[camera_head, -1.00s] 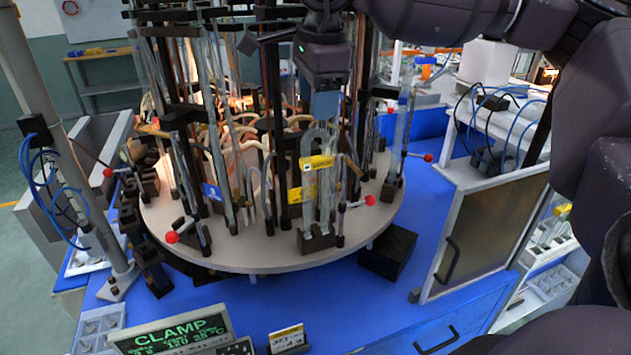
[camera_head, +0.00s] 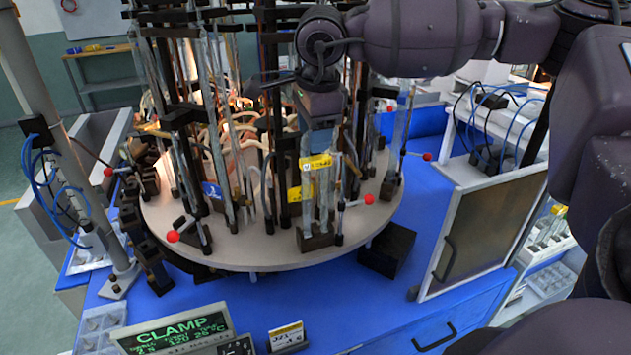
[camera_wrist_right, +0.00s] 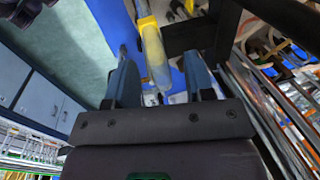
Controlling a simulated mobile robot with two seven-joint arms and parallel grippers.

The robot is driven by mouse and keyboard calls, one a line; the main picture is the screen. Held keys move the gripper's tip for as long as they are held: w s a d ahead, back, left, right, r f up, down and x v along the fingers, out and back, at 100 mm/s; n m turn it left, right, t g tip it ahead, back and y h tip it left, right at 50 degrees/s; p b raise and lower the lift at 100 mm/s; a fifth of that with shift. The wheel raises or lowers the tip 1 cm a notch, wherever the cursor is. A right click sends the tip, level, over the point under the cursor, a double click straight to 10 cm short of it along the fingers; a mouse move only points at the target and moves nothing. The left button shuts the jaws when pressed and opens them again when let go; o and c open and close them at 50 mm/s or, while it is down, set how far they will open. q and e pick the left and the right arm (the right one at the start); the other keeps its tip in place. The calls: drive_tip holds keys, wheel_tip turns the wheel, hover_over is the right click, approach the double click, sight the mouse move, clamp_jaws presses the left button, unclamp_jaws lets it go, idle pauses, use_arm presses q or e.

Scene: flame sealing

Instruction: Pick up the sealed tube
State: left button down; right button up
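A clear glass tube (camera_head: 322,195) with a yellow tag (camera_head: 317,162) stands upright in a dark block (camera_head: 315,238) at the front of the round rack. My right gripper (camera_head: 320,122) points down over the tube's upper end and hides it in the head view. In the right wrist view, the blue fingers of my right gripper (camera_wrist_right: 162,85) are spread apart. The tube (camera_wrist_right: 156,62), with its yellow band, shows in the gap between them, with space on both sides. My left gripper is not in view.
The round turntable (camera_head: 270,257) carries several other tubes, dark posts and red-knobbed clamps close by. A CLAMP display (camera_head: 175,332) stands at the front. A dark block (camera_head: 388,250) sits on the blue bench at right, beside a panel with a handle (camera_head: 446,258).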

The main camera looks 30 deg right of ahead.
clamp_jaws()
